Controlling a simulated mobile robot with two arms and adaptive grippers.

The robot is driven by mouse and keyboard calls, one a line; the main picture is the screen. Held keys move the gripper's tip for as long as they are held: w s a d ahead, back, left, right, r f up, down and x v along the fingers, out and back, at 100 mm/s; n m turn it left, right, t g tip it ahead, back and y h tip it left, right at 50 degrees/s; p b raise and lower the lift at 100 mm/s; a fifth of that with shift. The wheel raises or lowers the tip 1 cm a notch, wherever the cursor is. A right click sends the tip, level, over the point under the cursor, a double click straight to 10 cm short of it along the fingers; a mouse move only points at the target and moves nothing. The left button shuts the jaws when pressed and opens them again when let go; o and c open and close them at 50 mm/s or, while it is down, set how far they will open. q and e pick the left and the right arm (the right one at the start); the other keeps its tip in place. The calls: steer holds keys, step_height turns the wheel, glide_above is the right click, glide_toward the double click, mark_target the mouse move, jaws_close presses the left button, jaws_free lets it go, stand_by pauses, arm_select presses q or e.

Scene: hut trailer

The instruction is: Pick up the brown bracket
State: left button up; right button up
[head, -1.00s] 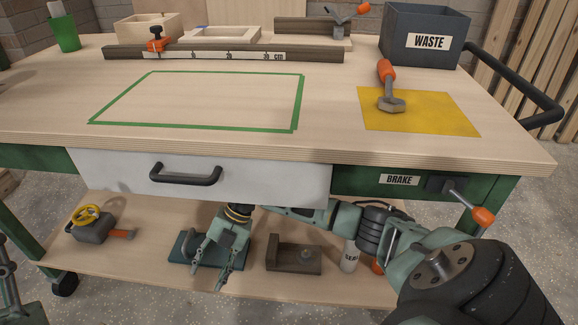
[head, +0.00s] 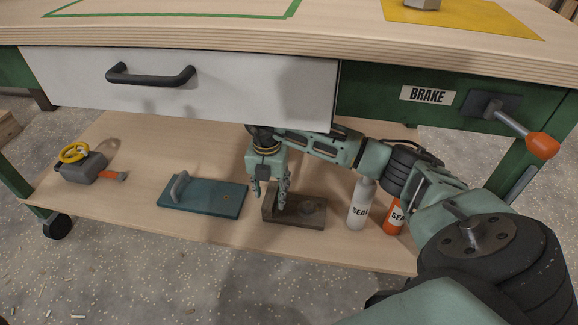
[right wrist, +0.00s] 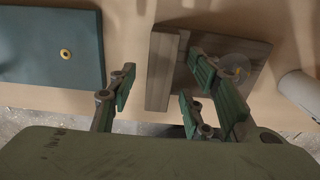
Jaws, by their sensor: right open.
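The brown bracket (head: 312,216) sits on the lower shelf of the cart, with a flat base and an upright wall at its left end. It also shows in the right wrist view (right wrist: 159,72), partly covered by a finger. My right gripper (head: 269,201) is open and points down at the bracket's left end. In the right wrist view the gripper (right wrist: 158,68) has one finger left of the upright wall and the other over the base. I cannot tell how far down the fingertips are, or whether they touch it. My left gripper is not in view.
A teal plate with a handle (head: 205,199) lies just left of the bracket. A white bottle (head: 358,208) and an orange bottle (head: 394,217) stand to its right. A grey tool with a yellow ring (head: 85,168) is at far left. The white drawer (head: 180,90) and tabletop hang above.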

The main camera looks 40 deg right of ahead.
step_height(320, 180, down, 2)
steer(key=shift+f+b, duration=0.15)
steer(key=shift+b, duration=0.25)
steer(key=shift+c, duration=0.6)
jaws_close()
